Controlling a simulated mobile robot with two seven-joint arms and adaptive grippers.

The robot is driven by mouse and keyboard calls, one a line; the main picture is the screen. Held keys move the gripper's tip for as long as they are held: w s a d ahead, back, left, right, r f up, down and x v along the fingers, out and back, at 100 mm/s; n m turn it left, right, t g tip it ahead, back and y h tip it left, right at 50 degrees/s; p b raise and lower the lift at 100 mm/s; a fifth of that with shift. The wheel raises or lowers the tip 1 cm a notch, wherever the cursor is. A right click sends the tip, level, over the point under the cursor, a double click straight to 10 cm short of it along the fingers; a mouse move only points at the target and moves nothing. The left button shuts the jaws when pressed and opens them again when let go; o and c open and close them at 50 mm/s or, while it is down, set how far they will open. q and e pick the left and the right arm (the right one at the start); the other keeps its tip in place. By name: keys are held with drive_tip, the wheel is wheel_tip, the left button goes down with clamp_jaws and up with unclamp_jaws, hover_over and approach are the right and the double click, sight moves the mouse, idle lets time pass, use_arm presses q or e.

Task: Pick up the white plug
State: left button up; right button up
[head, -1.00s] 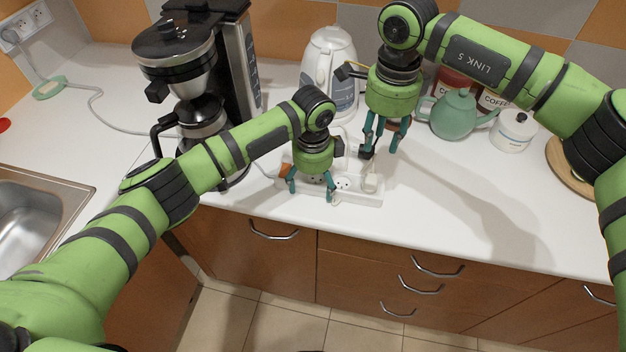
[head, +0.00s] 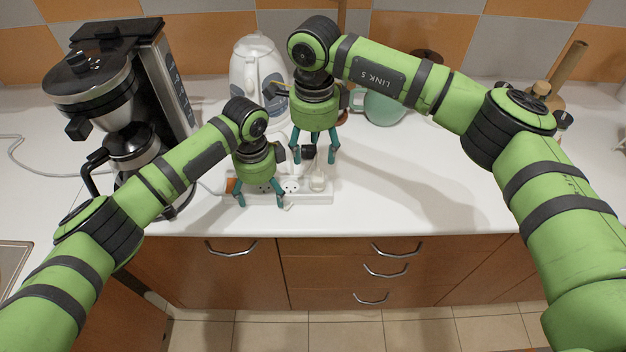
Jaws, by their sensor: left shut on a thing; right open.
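A white plug (head: 318,181) stands in the right end of a white power strip (head: 318,198) near the counter's front edge. My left gripper (head: 261,203) is shut on the power strip, its fingers reaching down around the strip's left part and hiding some of it. My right gripper (head: 319,160) is open and empty, pointing down just above and behind the white plug in the picture. Whether its fingertips touch the plug cannot be told.
An orange plug or switch (head: 230,185) shows at the strip's left end. A black coffee maker (head: 120,100) stands at the left and a white kettle (head: 250,80) behind my grippers. A green teapot (head: 384,108) is behind my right arm. The counter right of the strip is clear.

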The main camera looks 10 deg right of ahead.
sight(316, 176)
drive_tip(key=f, duration=0.9)
drive_tip(key=shift+d, duration=0.2)
drive_tip(key=c, duration=1.2)
